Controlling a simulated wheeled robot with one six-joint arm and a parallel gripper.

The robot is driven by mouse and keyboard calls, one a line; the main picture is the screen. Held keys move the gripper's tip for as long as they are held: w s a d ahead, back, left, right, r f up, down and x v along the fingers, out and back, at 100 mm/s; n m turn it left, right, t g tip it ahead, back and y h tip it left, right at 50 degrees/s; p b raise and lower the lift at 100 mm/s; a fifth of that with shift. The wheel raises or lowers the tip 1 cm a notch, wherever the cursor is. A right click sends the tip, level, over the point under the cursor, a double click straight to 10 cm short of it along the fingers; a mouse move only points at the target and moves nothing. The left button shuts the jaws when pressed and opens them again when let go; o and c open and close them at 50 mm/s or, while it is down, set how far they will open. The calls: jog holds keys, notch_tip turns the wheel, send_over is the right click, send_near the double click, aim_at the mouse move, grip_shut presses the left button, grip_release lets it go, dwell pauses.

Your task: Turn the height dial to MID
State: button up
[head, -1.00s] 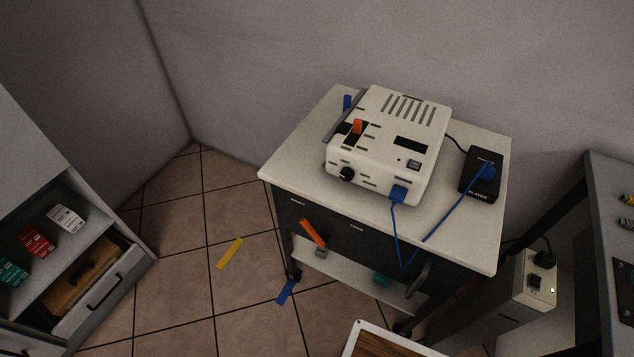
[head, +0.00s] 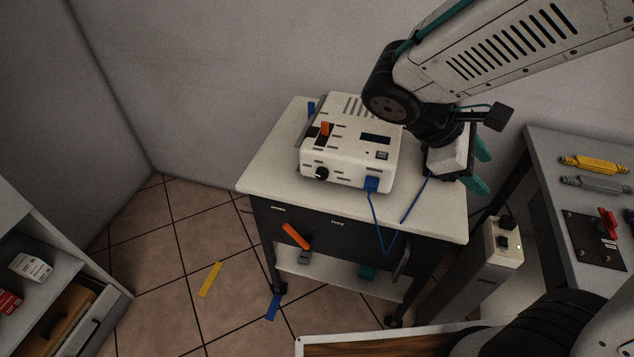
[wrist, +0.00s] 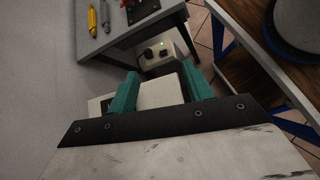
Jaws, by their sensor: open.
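The white device (head: 350,142) sits on the cart's top (head: 262,178). A black round knob (head: 321,173) is on its front face at the left; its markings are too small to read. An orange lever (head: 325,128) stands on its upper left, and a blue plug (head: 371,184) with a blue cable is at its front right. My gripper (head: 482,170) is open, with teal fingers, to the right of the device over the cart's right side. In the wrist view my gripper (wrist: 160,92) points away from the device, and nothing is seen held between its fingers.
A grey bench (head: 545,150) with yellow and grey tools stands right. A white power box (head: 503,243) with a black plug is beside the cart. A shelf unit (head: 75,262) stands left. Yellow tape (head: 209,280) lies on the open floor. The black box on the cart is hidden behind my arm.

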jog(key=w+a+f+n+t+h, duration=0.3)
jog(key=w+a+n, duration=0.1)
jog(key=w+n, duration=0.15)
jog(key=n+t+y, duration=0.7)
jog(key=n+t, duration=0.8)
jog(key=n, duration=0.8)
send_near(321, 177)
jog(key=shift+m, duration=0.25)
jog(key=x, duration=0.8)
jog(key=c, duration=1)
